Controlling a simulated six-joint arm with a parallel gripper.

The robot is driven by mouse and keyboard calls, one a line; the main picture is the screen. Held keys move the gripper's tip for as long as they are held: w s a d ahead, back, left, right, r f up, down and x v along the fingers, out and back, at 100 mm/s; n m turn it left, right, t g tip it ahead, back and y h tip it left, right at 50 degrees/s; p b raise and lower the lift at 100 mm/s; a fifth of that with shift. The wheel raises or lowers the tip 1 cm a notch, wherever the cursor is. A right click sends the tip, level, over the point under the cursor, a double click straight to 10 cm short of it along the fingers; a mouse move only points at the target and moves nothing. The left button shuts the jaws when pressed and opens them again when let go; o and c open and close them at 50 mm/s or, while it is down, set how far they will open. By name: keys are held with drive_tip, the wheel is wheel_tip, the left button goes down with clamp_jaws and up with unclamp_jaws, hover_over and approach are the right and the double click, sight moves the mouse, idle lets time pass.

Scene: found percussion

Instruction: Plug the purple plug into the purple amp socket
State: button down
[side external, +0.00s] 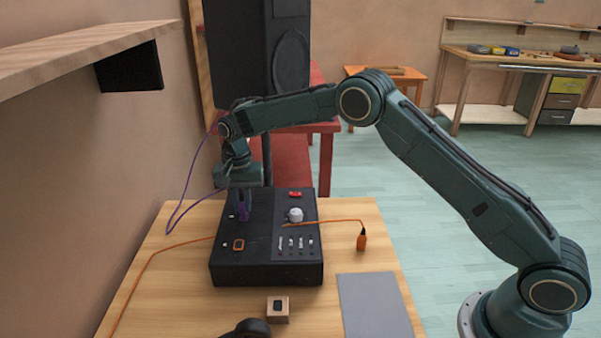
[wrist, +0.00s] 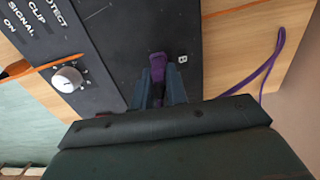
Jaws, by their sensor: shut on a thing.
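My gripper (side external: 242,203) points down over the back left part of the black amp (side external: 265,270) and is shut on the purple plug (side external: 246,212). In the wrist view the purple plug (wrist: 157,64) sits between the two fingers (wrist: 159,88), beside a white "B" label on the amp panel (wrist: 110,35). The purple cable (side external: 187,200) loops up at the left in the side view. The purple socket is hidden under the plug and fingers. I cannot tell whether the plug is in it or just above.
An orange-rimmed socket (side external: 239,245) is on the amp's front left. A white knob (side external: 295,215) stands at right. A small wooden block (side external: 278,309) and grey mat (side external: 374,305) lie in front. A speaker (side external: 243,55) stands behind.

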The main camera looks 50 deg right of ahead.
sight(242, 200)
drive_tip(key=shift+f, duration=0.7)
drive_tip(key=c, duration=1.3)
unclamp_jaws()
drive_tip(key=shift+r, duration=0.1)
wheel_tip(242, 200, up, 14)
drive_tip(key=shift+f, duration=0.15)
